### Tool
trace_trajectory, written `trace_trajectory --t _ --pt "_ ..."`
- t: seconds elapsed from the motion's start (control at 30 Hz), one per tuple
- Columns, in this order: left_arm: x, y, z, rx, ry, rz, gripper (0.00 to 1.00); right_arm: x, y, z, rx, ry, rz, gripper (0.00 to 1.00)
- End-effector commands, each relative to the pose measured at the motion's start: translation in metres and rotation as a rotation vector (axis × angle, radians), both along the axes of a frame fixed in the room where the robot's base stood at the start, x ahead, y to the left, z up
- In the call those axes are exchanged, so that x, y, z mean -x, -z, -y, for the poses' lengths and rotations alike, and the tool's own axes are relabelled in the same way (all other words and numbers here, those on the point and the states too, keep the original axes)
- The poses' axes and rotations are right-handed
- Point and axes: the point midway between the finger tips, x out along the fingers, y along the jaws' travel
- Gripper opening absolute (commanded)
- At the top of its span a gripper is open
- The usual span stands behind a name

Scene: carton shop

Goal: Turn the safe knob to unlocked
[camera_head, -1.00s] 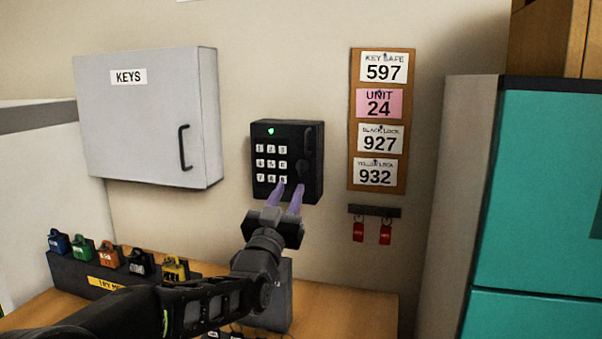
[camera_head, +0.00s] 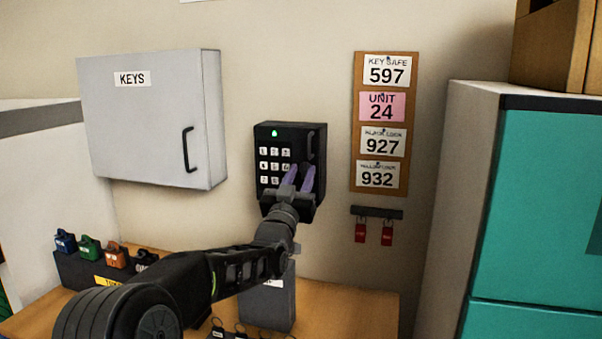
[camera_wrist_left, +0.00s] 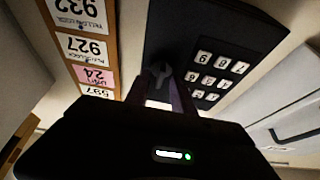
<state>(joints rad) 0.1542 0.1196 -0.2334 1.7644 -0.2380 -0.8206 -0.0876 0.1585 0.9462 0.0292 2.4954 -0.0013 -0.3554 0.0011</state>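The black key safe (camera_head: 266,150) hangs on the wall with a white-button keypad and a lit green light at its top left. In the left wrist view the safe (camera_wrist_left: 190,30) appears upside down, with a small dark knob (camera_wrist_left: 163,73) beside the keypad. My left gripper (camera_head: 299,177) is at the lower right of the safe's face, its two purple fingers open and apart. In the left wrist view the fingertips (camera_wrist_left: 160,90) lie either side of the knob's line; I cannot tell if they touch it. In the head view the fingers hide the knob. My right gripper is not in view.
A grey KEYS cabinet (camera_head: 150,125) is on the wall at left. A board of number cards (camera_head: 408,120) and a rack with red tags (camera_head: 376,212) are at right. A rack of coloured padlocks (camera_head: 88,248) and a grey box (camera_head: 268,304) stand on the counter below.

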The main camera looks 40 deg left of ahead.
Motion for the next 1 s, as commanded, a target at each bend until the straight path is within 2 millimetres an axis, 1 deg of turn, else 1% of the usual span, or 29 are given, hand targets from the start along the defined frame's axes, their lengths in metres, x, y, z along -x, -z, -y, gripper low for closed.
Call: trace_trajectory --t 0.13,0.5,1.0 --pt "0.0002 0.0004 0.0001 0.000 0.000 0.000 0.30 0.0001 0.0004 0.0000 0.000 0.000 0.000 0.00" --pt "0.0003 0.0004 0.0003 0.000 0.000 0.000 0.00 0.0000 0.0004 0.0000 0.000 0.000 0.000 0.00" --pt "0.0004 0.0006 0.0004 -0.001 0.001 0.000 0.00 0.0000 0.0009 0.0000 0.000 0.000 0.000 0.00"
